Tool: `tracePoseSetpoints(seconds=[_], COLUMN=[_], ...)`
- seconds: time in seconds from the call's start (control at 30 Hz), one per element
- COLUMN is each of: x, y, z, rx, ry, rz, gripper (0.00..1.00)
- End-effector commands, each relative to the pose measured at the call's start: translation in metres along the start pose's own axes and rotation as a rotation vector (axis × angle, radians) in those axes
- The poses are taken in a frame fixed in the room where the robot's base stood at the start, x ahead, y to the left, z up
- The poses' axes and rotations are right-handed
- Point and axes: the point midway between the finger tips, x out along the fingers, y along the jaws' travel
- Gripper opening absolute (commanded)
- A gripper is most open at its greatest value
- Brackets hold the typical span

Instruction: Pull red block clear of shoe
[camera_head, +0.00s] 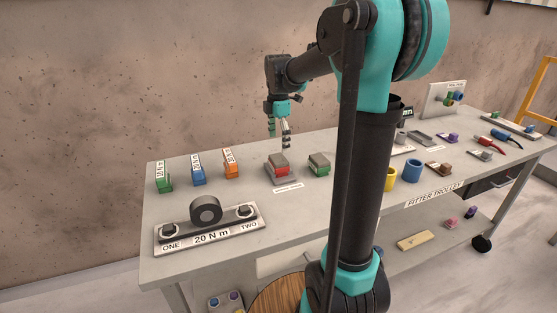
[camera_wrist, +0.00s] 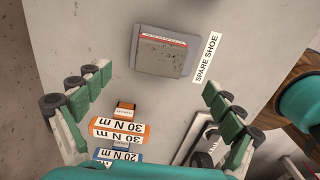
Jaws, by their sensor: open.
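The red block (camera_head: 280,169) sits in a grey shoe (camera_head: 283,180) on the trolley top, with a grey piece over the block. In the wrist view the grey shoe (camera_wrist: 184,62) lies past my fingertips, and only a thin red strip of the block (camera_wrist: 165,39) shows. A label beside it reads SPARE SHOE. My gripper (camera_head: 279,141) is above the block and points down. In the wrist view my gripper (camera_wrist: 158,79) is open, its two green fingers wide apart with nothing between them. How deep the block sits is hidden.
A green block (camera_head: 319,164) with a grey top stands right of the shoe. Orange (camera_head: 231,165), blue (camera_head: 198,175) and green (camera_head: 163,180) labelled blocks stand left. A 20 N m plate (camera_head: 160,240) with a black ring lies in front. Yellow (camera_head: 389,177) and blue (camera_head: 412,171) cups stand right.

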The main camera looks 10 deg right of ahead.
Motion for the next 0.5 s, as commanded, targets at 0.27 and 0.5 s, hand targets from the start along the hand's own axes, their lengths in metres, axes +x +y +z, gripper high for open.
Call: tracePoseSetpoints(seconds=[0.27, 0.5], x=[0.049, 0.073], y=[0.000, 0.000], z=[0.000, 0.000], rx=[0.000, 0.000], ry=[0.000, 0.000], rz=[0.000, 0.000], gripper=[0.93, 0.93])
